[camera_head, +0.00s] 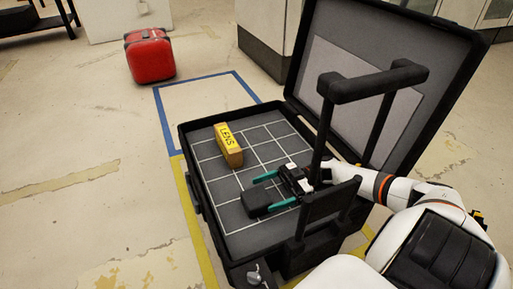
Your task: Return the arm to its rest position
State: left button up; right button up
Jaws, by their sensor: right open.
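My right gripper (268,188) is low over the gridded floor of the open black case (186,147), toward its near right part. Its two green fingers are apart. A small dark block (256,202) lies on the case floor at the fingers; I cannot tell whether they touch it. My right arm comes in from the right, passing behind the dark upright handle frame. My left gripper is not in view.
A yellow box (229,146) marked "LENS" stands in the case. The raised lid (410,30) and a black handle frame (375,84) rise around my right arm. A red case (150,57) stands on the floor beyond blue tape. The floor at left is clear.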

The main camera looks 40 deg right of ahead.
jog(key=shift+v, duration=0.95)
